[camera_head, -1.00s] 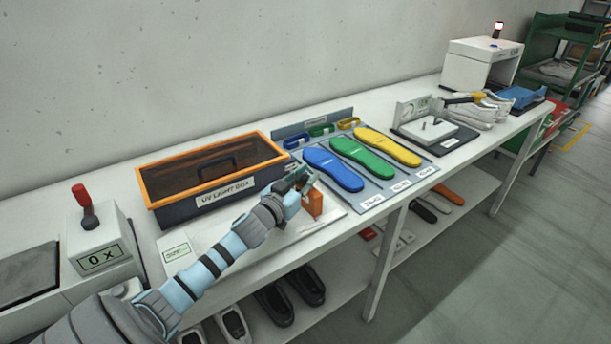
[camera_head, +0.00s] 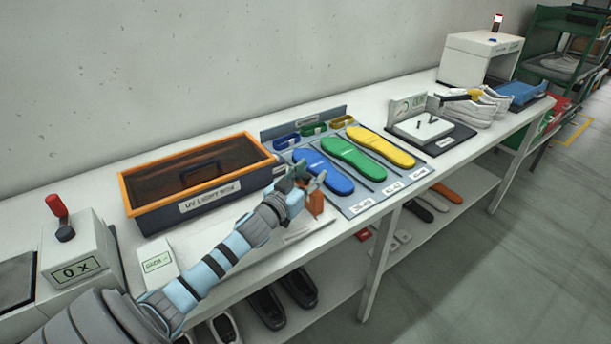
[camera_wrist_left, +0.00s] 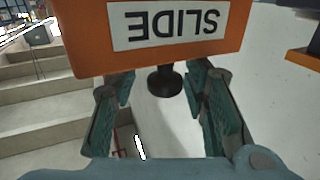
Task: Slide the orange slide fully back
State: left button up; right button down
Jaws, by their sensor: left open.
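The orange slide (camera_head: 316,203) stands near the right end of a white base on the bench, partly hidden by my left gripper in the head view. In the left wrist view the slide (camera_wrist_left: 92,48) fills the top, with a white label reading SLIDE upside down. A black round knob (camera_wrist_left: 165,82) sticks out from its face. My left gripper (camera_head: 308,180) is at the slide. Its open fingers (camera_wrist_left: 160,90) lie on either side of the knob, with a gap visible at each side. My right gripper is in neither view.
The orange-rimmed UV light box (camera_head: 125,190) stands behind my left arm. Blue, green (camera_head: 352,157) and yellow insoles lie on a tray just beyond the slide. A grey box with a red lever (camera_head: 57,205) is at the left. Shoes lie on the lower shelf.

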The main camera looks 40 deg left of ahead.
pick_arm(q)
jog(key=shift+s+f, duration=0.1)
jog(key=shift+s, duration=0.3)
jog(key=s, duration=0.3)
jog(key=s+d, duration=0.1)
jog(key=s, duration=0.7)
jog(key=shift+d, duration=0.2)
